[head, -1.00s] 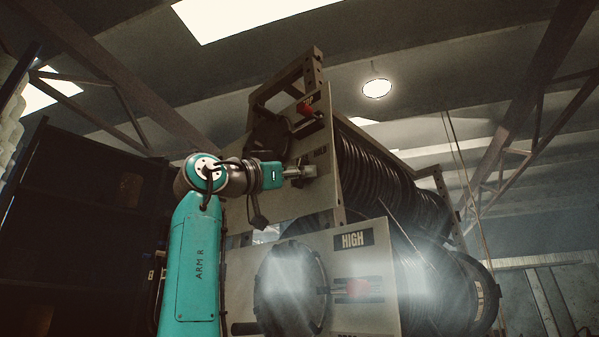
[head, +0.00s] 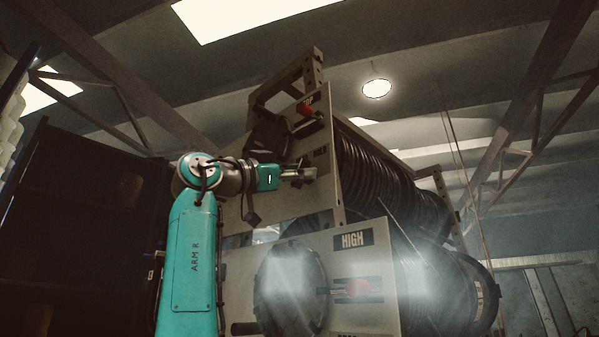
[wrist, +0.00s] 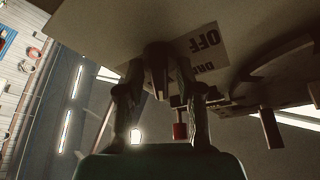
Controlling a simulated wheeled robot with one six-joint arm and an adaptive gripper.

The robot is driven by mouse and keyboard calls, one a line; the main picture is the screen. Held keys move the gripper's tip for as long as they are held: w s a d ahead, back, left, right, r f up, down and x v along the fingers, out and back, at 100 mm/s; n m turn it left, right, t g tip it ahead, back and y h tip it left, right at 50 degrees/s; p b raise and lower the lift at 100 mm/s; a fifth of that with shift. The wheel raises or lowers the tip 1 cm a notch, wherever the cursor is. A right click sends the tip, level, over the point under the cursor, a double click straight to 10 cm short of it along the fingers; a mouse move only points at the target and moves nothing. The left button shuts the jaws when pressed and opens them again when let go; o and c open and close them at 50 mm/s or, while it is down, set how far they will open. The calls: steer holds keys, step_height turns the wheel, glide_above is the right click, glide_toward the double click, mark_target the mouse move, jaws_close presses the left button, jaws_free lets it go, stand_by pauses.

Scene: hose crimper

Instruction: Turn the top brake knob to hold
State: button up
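A dark tapered knob (wrist: 158,62) sticks out of the pale panel in the wrist view. It appears to be the top brake knob, with a label plate (wrist: 205,45) reading "OFF" beside it and a partly hidden second word below. My gripper (wrist: 158,72) has one finger on each side of this knob. The fingers stand apart, and whether they touch the knob is unclear. In the head view my gripper (head: 310,174) is at the upper panel (head: 320,128), just below a "HOLD" label (head: 320,153); the gripper hides the knob there.
A red knob (head: 306,108) sits higher on the same panel. Black hose coils (head: 375,175) lie behind. A dark cabinet (head: 85,220) stands at the left.

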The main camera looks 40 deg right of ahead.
steer(key=shift+a, duration=0.1)
steer(key=v, duration=1.2)
stand_by(0.4)
